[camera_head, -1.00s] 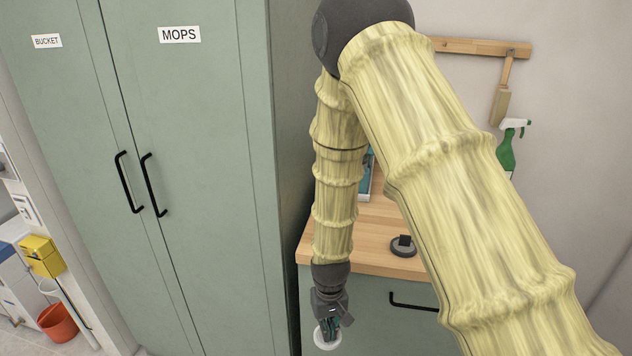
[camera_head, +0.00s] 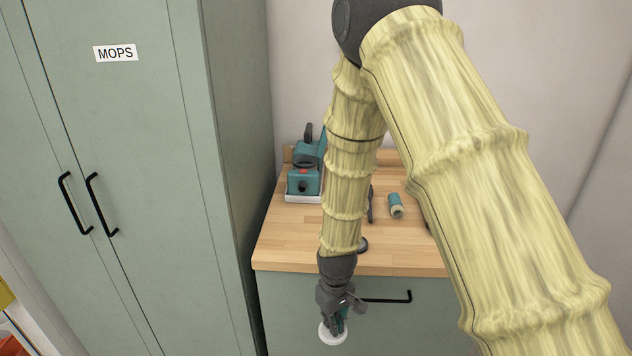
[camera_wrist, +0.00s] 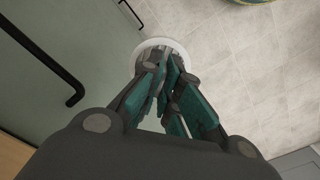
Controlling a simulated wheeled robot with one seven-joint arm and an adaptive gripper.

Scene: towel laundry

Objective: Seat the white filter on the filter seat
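The white filter (camera_head: 332,336) is a round white piece at the end of my gripper (camera_head: 340,318), held in front of the cabinet below the worktop. In the wrist view, its pale rim (camera_wrist: 160,42) shows around the fingertips of my gripper (camera_wrist: 166,58). The teal fingers are closed in on it, and most of its face is hidden by them. A teal machine (camera_head: 304,182) with a white base stands at the back left of the worktop, partly behind my arm. I cannot make out the filter seat.
The wooden worktop (camera_head: 290,240) has a teal cylinder (camera_head: 396,205) and dark items partly hidden by my arm. The tall green MOPS cupboard (camera_head: 130,140) stands close on the left. A black handle (camera_head: 388,299) sticks out from the cabinet front. Tiled floor shows in the wrist view.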

